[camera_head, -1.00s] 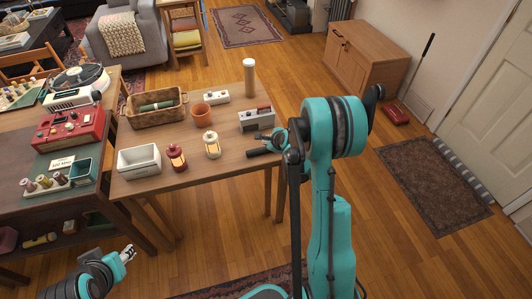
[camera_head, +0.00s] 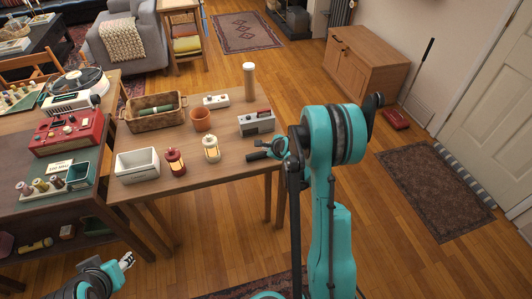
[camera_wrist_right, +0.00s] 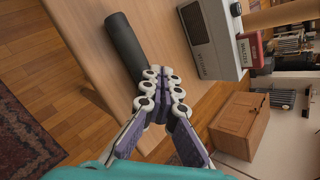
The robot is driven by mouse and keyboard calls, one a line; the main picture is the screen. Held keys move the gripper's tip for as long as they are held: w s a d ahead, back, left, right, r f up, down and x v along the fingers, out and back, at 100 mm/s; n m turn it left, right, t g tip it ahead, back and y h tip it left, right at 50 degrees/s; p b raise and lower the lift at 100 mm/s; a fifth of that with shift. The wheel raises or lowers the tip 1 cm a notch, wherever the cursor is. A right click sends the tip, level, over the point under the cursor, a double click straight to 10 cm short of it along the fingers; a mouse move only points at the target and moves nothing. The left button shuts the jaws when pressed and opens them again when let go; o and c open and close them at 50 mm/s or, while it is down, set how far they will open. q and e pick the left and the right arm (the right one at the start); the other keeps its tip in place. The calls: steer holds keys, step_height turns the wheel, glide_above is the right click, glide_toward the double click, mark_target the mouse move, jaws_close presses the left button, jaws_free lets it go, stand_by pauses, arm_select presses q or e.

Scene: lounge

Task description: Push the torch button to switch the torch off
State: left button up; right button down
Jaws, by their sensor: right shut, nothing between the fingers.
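The torch is a black cylinder (camera_wrist_right: 124,48) lying on the wooden table (camera_wrist_right: 100,22) in the right wrist view. In the head view it is a small dark shape (camera_head: 256,156) at the table's right front edge, partly hidden by my right gripper (camera_head: 273,149). My right gripper (camera_wrist_right: 163,84) is shut and empty, its fingertips close to the torch's near end. I cannot tell whether they touch it. The torch button is not distinguishable. My left gripper (camera_head: 127,260) is low at the left, away from the table; its jaws are too small to judge.
A grey radio-like box (camera_head: 256,123) stands behind the torch. A cream lantern (camera_head: 211,150), a red lantern (camera_head: 175,163), a white box (camera_head: 137,166), a terracotta pot (camera_head: 201,121) and a basket (camera_head: 155,122) stand left. Floor is open beyond the table's right edge.

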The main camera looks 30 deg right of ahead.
stand_by(0.6)
steer(key=shift+f+b, duration=0.45)
steer(key=shift+b, duration=0.1)
steer(key=shift+r, duration=0.45)
step_height(320, 180, up, 6)
steer(key=p, duration=0.4)
stand_by(0.4)
